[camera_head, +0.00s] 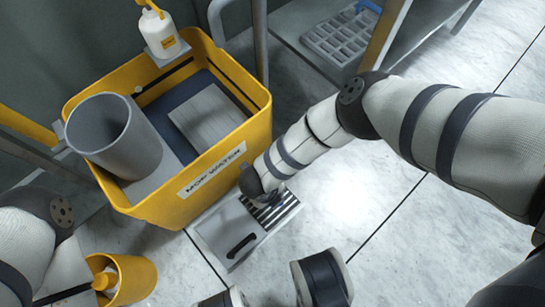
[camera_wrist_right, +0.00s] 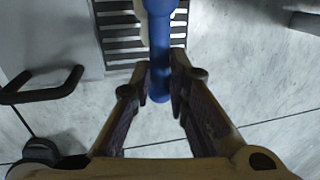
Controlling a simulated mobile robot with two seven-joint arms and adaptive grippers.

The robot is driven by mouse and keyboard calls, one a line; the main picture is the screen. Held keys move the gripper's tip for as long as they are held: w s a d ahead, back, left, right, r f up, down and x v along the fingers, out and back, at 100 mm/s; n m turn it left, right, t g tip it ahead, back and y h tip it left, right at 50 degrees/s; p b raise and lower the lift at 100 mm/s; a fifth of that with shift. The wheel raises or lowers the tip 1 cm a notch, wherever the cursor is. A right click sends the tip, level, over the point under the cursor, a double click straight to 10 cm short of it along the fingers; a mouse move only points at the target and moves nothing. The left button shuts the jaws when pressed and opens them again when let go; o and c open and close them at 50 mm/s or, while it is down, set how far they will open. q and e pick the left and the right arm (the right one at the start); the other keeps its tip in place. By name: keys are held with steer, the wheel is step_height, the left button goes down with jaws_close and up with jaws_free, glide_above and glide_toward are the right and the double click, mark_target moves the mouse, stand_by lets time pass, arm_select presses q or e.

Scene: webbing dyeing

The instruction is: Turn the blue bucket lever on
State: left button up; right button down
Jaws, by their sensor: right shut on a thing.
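The blue lever (camera_wrist_right: 160,62) stands between the fingers of my right gripper (camera_wrist_right: 161,84) in the right wrist view. The fingers are closed on its lower part, and the lever's rounded end shows just past them. The lever's upper part runs over a slotted grate and out of the top of the view. In the head view my right arm reaches down to the same grate (camera_head: 270,208) beside the yellow mop bucket; the wrist hides the fingers and most of the lever there. My left arm shows at the lower left, but its gripper is not in view.
The yellow mop bucket (camera_head: 217,175) holds a grey cylinder (camera_head: 128,140), and a white bottle (camera_head: 162,38) stands at its rim. A black handle (camera_head: 241,246) is on the grey panel by the grate. A small yellow pail (camera_head: 140,278) stands lower left.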

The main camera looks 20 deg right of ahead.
steer(key=c, duration=1.5)
jaws_free()
steer(key=shift+c, duration=0.2)
step_height(320, 180, up, 12)
steer(key=a, duration=0.2)
steer(key=shift+s+a, duration=0.15)
steer(key=shift+s, duration=0.25)
steer(key=shift+f, duration=0.1)
